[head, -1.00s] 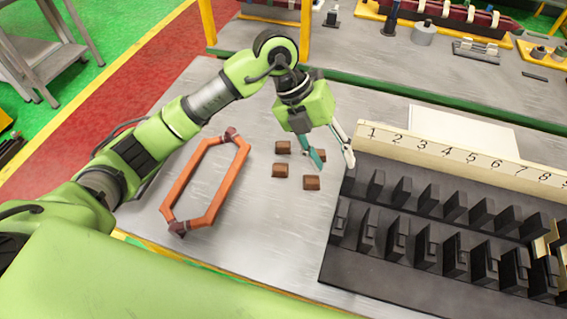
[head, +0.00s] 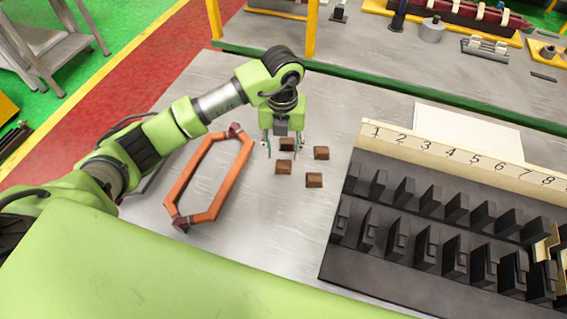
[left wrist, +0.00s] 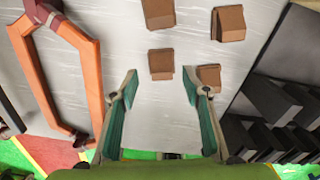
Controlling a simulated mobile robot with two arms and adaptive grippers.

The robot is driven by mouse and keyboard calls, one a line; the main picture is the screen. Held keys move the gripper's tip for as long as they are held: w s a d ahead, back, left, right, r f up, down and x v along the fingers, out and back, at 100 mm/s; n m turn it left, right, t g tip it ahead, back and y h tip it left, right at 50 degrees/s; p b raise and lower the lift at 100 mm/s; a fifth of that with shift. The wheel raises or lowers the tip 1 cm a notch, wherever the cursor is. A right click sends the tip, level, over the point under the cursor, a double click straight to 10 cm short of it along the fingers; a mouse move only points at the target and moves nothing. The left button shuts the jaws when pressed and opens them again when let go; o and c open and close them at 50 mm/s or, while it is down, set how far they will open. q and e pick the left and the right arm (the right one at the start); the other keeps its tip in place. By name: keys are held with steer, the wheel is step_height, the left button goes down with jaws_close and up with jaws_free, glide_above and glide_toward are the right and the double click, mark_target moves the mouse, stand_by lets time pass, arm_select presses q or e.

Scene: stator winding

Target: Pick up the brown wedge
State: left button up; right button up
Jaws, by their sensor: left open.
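Several small brown wedges lie in a loose cluster on the grey table: a back-left wedge (head: 287,145), a back-right wedge (head: 321,153), a front-left wedge (head: 283,167) and a front-right wedge (head: 314,180). My left gripper (head: 284,150) points down over the left side of the cluster, open and empty. In the left wrist view its teal-padded fingers (left wrist: 160,75) are apart. The front-left wedge (left wrist: 161,66) shows in line with the gap, just past the tips. The front-right wedge (left wrist: 209,77) is beside the right finger. My right gripper is out of view.
An orange hexagonal coil (head: 208,178) lies left of the wedges. A dark slotted block (head: 440,235) with a numbered strip (head: 470,160) stands to the right. A white sheet (head: 465,132) lies behind it. Bare table surrounds the wedges.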

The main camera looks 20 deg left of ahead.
mark_target(283, 163)
arm_select(q)
steer(key=f, duration=0.1)
steer(key=f+p, duration=0.1)
steer(key=f, duration=0.1)
steer(key=shift+s+d+f+p, duration=0.2)
steer(key=shift+s+f+p, duration=0.05)
steer(key=shift+f+p, duration=0.1)
steer(key=shift+f, duration=0.5)
steer(key=c, duration=1.2)
steer(key=shift+r, duration=0.1)
